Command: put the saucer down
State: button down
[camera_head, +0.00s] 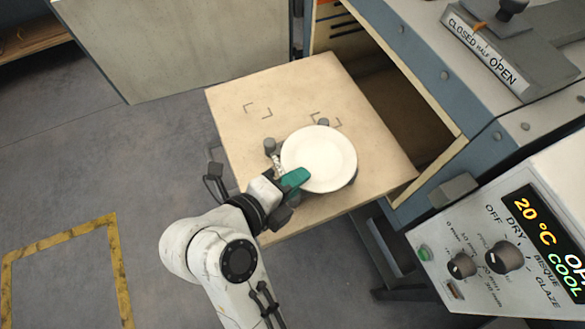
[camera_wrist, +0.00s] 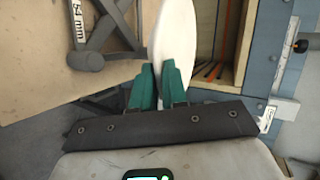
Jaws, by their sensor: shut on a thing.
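The white saucer (camera_head: 322,157) is over the front right part of a pale pull-out board (camera_head: 235,110) in the head view. My gripper (camera_head: 299,178), with green fingers, is shut on the saucer's near left rim. In the wrist view the saucer (camera_wrist: 178,32) shows as a narrow white shape between the two green fingers (camera_wrist: 158,72). A grey stand with posts (camera_head: 270,146) is partly hidden under and beside the saucer; it also shows in the wrist view (camera_wrist: 92,58) with a "54 mm" label. I cannot tell whether the saucer touches it.
Black corner marks (camera_head: 258,109) lie on the bare back left of the board. An open door panel (camera_head: 180,40) is at upper left.

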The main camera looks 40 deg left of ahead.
jog(key=w+a+f, duration=0.1)
jog(key=f, duration=0.1)
jog(key=w+a+f, duration=0.1)
jog(key=a+f, duration=0.1)
jog(key=w+a+f, duration=0.1)
jog(key=f, duration=0.1)
jog(key=shift+w+a, duration=0.2)
jog(key=shift+a, duration=0.05)
jog(key=shift+w+a+f, duration=0.1)
jog(key=shift+a+f, duration=0.05)
jog(key=shift+f, duration=1.65)
jog(key=c, duration=1.4)
grip_release()
jog(key=v, duration=1.2)
